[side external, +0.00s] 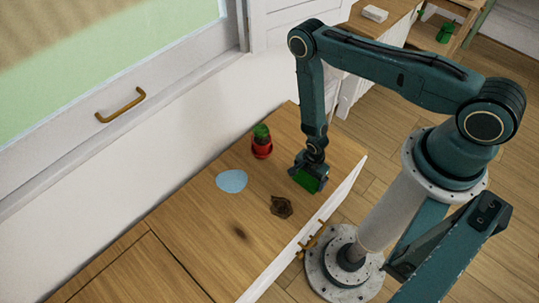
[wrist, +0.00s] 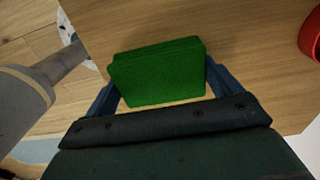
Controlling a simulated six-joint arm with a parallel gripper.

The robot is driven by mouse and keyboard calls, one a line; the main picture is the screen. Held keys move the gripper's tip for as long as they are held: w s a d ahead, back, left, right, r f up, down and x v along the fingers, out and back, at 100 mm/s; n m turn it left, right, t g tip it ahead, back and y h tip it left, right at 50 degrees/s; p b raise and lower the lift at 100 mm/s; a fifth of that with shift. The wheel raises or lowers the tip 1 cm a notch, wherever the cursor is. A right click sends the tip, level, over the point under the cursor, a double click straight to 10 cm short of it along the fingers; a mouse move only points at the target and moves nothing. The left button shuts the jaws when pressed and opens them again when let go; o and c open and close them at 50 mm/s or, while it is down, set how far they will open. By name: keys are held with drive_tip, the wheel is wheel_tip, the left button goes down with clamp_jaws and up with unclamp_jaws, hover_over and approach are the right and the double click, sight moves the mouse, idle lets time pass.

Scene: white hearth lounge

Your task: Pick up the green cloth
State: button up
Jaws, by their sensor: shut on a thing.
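The green cloth (wrist: 158,75) looks like a folded, layered rectangle in the wrist view, held between the two blue fingers of my gripper (wrist: 160,88). My gripper is shut on it. In the side external view my gripper (side external: 308,178) is at the right part of the wooden top, and the cloth (side external: 306,182) shows as a small green patch under it. I cannot tell whether the cloth touches the wood or hangs just above it.
A cactus in a red pot (side external: 261,146), a pale blue round piece (side external: 231,181) and a brown object (side external: 281,206) sit on the wooden top (side external: 190,235). A white front with a brass handle (side external: 311,240) edges it. The top's left part is clear.

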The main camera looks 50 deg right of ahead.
sight(309, 177)
wheel_tip(309, 177, up, 18)
drive_tip(key=shift+r, duration=0.25)
idle(0.5)
idle(0.4)
drive_tip(key=o, duration=0.4)
drive_tip(key=c, duration=0.3)
drive_tip(key=shift+r, duration=0.15)
